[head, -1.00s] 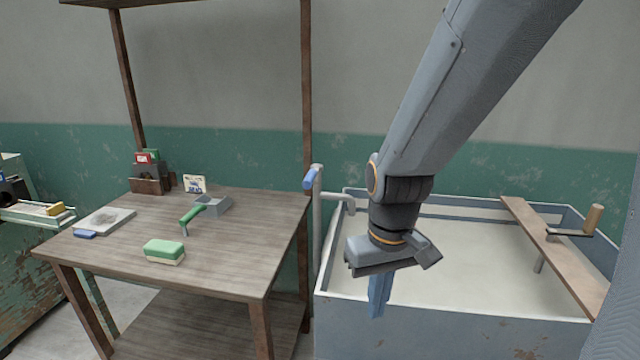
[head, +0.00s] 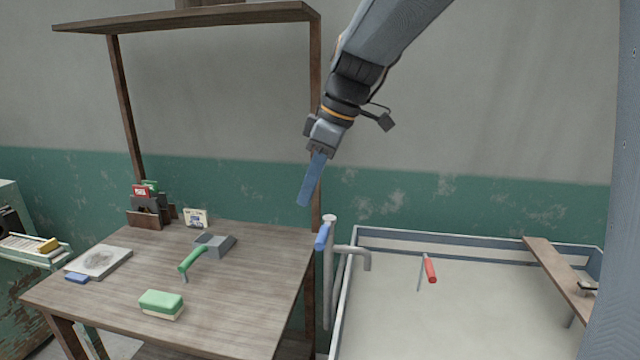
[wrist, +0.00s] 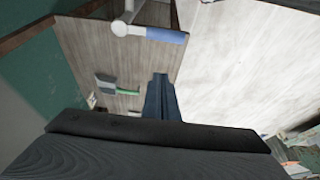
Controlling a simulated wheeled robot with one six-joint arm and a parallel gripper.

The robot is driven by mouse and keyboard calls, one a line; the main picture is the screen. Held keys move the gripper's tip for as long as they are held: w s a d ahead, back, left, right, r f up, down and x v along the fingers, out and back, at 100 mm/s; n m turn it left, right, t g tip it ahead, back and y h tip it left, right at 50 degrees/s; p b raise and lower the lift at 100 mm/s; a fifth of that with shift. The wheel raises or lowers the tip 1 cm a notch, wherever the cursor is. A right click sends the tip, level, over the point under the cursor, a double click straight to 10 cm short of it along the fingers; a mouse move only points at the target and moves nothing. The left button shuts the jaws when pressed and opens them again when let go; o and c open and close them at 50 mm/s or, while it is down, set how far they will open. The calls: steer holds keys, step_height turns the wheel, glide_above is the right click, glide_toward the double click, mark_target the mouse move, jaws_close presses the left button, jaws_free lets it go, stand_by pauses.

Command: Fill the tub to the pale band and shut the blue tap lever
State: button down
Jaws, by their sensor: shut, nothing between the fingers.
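I cannot clearly make out the pale band. My gripper (head: 304,200) is shut and empty, tilted down, above and slightly left of the lever and apart from it. The lever also shows beyond the fingers in the wrist view (wrist: 165,35).
A red-handled tool (head: 430,269) shows in the tub, and a plank (head: 557,270) lies across its right side. A shelf post (head: 315,120) stands close to my gripper. The wooden table (head: 225,300) holds a green-handled tool (head: 192,259) and a green sponge (head: 161,303).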

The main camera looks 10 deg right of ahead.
step_height(320, 180, down, 7)
steer(key=d+p, duration=0.1)
steer(key=p, duration=0.2)
steer(key=shift+s+d+f, duration=0.15)
steer(key=shift+s, duration=0.2)
